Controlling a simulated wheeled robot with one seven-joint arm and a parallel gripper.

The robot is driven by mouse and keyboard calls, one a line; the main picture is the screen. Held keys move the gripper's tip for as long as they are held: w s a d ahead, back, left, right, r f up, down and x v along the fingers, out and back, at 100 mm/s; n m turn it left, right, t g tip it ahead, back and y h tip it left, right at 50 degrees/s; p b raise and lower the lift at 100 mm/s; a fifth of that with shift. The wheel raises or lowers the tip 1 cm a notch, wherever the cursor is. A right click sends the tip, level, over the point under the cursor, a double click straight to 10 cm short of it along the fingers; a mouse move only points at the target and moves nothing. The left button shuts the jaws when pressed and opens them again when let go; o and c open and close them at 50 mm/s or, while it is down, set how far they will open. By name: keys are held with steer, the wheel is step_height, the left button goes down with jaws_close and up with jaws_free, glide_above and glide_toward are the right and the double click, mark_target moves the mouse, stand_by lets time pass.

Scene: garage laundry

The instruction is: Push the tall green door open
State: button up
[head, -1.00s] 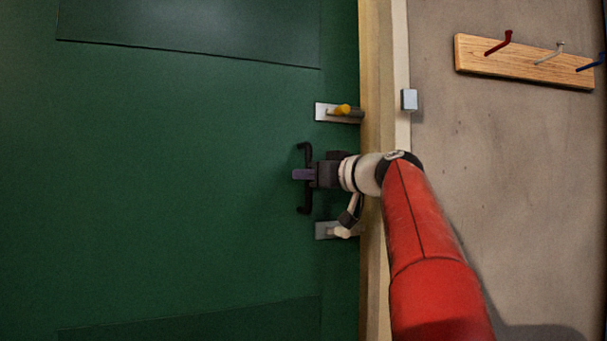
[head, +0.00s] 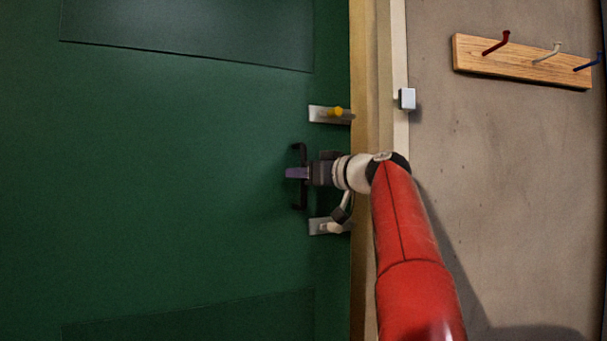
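The tall green door (head: 170,170) fills the left half of the head view. Its right edge lies along the tan frame (head: 364,60). Nothing shows between the fingers. Whether it touches the door I cannot tell.
Right of the frame is a bare grey-brown wall. It carries a small silver block (head: 406,99) beside the white trim and a wooden rack (head: 520,64) with red, cream and blue hooks. The floor is out of view.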

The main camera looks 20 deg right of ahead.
steer(key=b+v, duration=0.2)
steer(key=v, duration=0.5)
steer(key=shift+s+d, duration=0.2)
steer(key=shift+s, duration=0.1)
steer(key=s+a+f+m+g+h, duration=0.2)
steer(key=s+f, duration=0.8)
steer(key=f, duration=0.5)
steer(key=s+a+f+m+g+h, duration=0.2)
steer(key=s+a+f+g+h, duration=0.1)
steer(key=s+f, duration=0.8)
steer(key=s+a+f+m+g+h, duration=0.2)
steer(key=s+f, duration=0.8)
steer(key=f, duration=1.1)
steer(key=a+g+h, duration=0.1)
steer(key=g+h, duration=0.1)
steer(key=g, duration=0.1)
steer(key=shift+s, duration=0.25)
steer(key=shift+a+f, duration=0.15)
steer(key=shift+a, duration=0.05)
